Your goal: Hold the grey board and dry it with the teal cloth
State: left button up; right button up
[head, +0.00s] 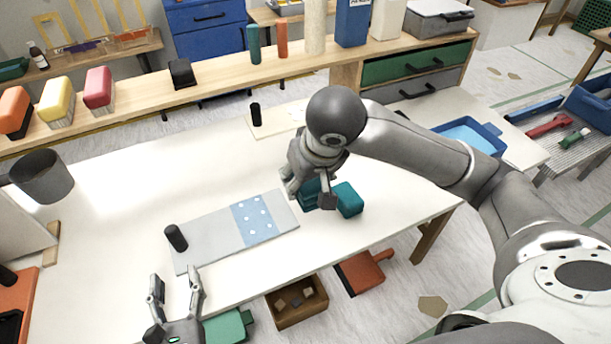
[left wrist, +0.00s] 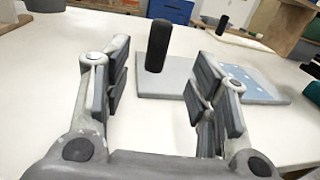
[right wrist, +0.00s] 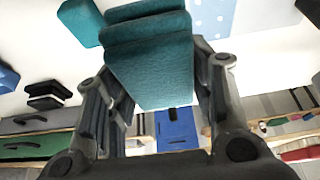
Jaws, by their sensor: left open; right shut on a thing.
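The grey board (head: 205,238) lies flat on the white table, with a light blue, white-dotted patch (head: 252,221) towards its right end. A black upright handle (head: 175,238) stands at its left end and also shows in the left wrist view (left wrist: 158,46). My left gripper (head: 174,283) is open and empty, in front of the board's left end and apart from it. My right gripper (head: 308,193) is shut on the teal cloth (right wrist: 152,65), just right of the board. Whether the cloth touches the table is unclear.
A second teal block (head: 348,200) sits close right of the held cloth. A black cylinder (head: 255,114) stands on a pale plate at the back. A grey cup-like thing (head: 42,176) is at left. The table between board and back shelf is mostly clear.

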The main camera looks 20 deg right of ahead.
aim_at(174, 241)
pick_arm(q)
jog(key=shift+w+r, duration=0.15)
jog(key=shift+w, duration=0.45)
pick_arm(e)
jog(key=shift+s+r, duration=0.1)
jog(key=shift+r, duration=0.2)
pick_arm(q)
jog(key=w, duration=0.3)
jog(key=w+d+p, duration=0.1)
jog(key=w, duration=0.3)
jog(key=w+p, duration=0.1)
jog(key=w, duration=0.2)
jog(key=shift+w+d, duration=0.2)
jog(key=shift+d, duration=0.05)
pick_arm(e)
jog(key=shift+r, duration=0.7)
pick_arm(q)
grip_shut()
grip_release()
jog(key=shift+s, duration=0.1)
